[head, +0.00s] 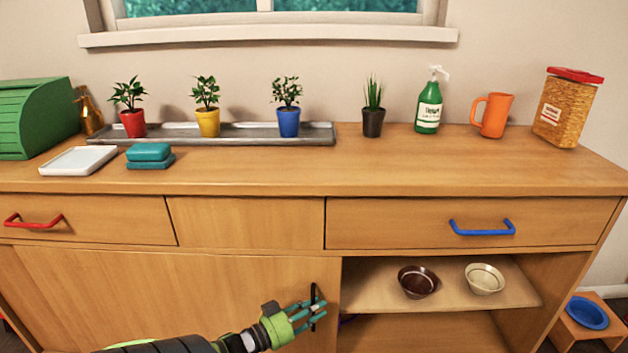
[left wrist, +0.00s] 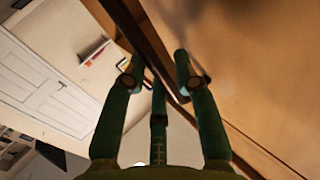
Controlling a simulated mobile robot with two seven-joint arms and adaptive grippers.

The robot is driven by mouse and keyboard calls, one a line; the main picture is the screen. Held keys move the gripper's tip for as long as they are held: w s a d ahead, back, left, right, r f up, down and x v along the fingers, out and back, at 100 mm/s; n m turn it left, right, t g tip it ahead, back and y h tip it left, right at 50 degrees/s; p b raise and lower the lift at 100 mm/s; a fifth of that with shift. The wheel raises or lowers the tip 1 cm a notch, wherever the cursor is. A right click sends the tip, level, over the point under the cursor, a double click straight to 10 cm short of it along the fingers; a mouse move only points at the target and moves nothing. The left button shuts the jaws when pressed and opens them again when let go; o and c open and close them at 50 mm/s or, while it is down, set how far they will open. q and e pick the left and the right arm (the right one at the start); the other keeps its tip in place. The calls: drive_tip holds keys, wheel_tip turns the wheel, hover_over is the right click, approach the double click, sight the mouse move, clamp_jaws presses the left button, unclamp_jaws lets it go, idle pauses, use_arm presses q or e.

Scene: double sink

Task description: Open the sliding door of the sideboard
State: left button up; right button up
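The sideboard's wooden sliding door (head: 170,295) covers the lower left part of the front, and the lower right compartment stands uncovered. A dark upright bar handle (head: 313,293) sits near the door's right edge. My left gripper (head: 306,314) has green fingers and is at this handle. In the left wrist view, the dark handle (left wrist: 148,45) runs between the fingertips of my left gripper (left wrist: 160,68). The fingers are part bent, with a gap still showing, and I see no firm contact. My right gripper is not in view.
A dark bowl (head: 417,281) and a cream bowl (head: 484,278) stand on the open shelf. Above are drawers with a red handle (head: 34,220) and a blue handle (head: 482,228). Potted plants, a bottle and a jug stand on top. A stool (head: 590,318) is at the far right.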

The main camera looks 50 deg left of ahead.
use_arm(q)
drive_tip(key=s, duration=1.2)
drive_tip(key=shift+a, duration=0.45)
drive_tip(key=w+d+f+g+y, duration=0.1)
drive_tip(key=w+d+f+g, duration=0.1)
drive_tip(key=d+f+g, duration=0.85)
drive_tip(key=s+d+f+m+g, duration=0.1)
drive_tip(key=d+f+g, duration=0.15)
drive_tip(key=d, duration=0.55)
drive_tip(key=s+d+f+g, duration=0.15)
drive_tip(key=d+f, duration=0.25)
drive_tip(key=d, duration=0.5)
drive_tip(key=s+a+r+g+p, duration=0.1)
drive_tip(key=s+p, duration=0.8)
drive_tip(key=p, duration=0.3)
drive_tip(key=s+a+r+g+p, duration=0.1)
drive_tip(key=s+r+p, duration=0.1)
drive_tip(key=s+p, duration=0.8)
drive_tip(key=shift+s+m+p, duration=0.2)
drive_tip(key=shift+m+p, duration=0.1)
drive_tip(key=shift+p, duration=0.75)
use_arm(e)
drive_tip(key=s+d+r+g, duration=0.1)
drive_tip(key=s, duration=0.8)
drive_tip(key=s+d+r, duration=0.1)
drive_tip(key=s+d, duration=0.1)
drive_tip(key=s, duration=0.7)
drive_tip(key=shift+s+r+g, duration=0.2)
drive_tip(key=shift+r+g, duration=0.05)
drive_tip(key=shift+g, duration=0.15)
